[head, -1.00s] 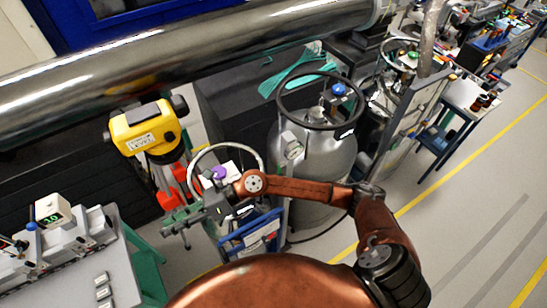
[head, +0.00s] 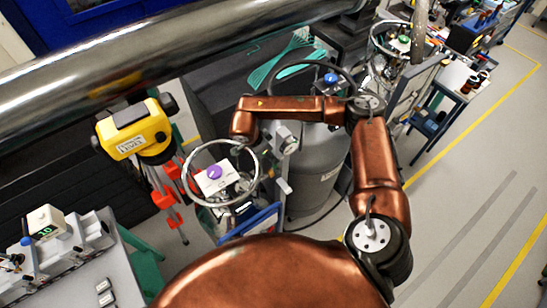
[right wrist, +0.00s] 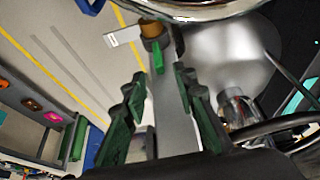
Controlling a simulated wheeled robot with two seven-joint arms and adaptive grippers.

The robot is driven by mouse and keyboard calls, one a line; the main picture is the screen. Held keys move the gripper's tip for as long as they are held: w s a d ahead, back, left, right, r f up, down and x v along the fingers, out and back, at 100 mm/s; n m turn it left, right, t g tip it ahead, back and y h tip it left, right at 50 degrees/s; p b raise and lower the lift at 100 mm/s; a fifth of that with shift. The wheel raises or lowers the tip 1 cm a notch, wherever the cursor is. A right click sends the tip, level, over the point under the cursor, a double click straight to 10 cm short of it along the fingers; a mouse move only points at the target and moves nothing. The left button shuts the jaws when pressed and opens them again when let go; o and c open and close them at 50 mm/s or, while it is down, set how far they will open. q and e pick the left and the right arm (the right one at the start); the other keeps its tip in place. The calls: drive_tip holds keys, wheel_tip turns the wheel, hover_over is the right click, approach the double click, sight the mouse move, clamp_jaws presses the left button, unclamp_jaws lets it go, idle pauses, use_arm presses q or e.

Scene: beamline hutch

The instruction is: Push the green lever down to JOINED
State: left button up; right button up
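In the right wrist view, a small green lever (right wrist: 158,55) hangs from a brass-coloured fitting (right wrist: 151,29) below a shiny curved metal rim. A pale tag (right wrist: 123,37) sticks out to the left of the fitting; its lettering is too small to read. My right gripper (right wrist: 163,78) is open, with its green fingers spread and the lever seen beyond and between the tips. I cannot tell whether they touch. A grey metal bar (right wrist: 172,110) runs between the fingers. In the head view my right wrist bends down by the white-ringed vessel; its fingers and the lever cannot be made out. My left gripper is not in view.
The white ring (head: 190,190) surrounds a purple knob (head: 214,172). A silver tank (head: 318,175) with a black ring stands just right. A yellow instrument (head: 133,130) on a red-legged tripod stands left. A large steel pipe (head: 150,62) crosses above. Floor at right is clear.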

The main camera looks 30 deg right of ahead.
sight(275, 167)
drive_tip(key=shift+p+x, duration=0.45)
drive_tip(key=shift+x, duration=1.5)
drive_tip(key=shift+c, duration=0.4)
clamp_jaws()
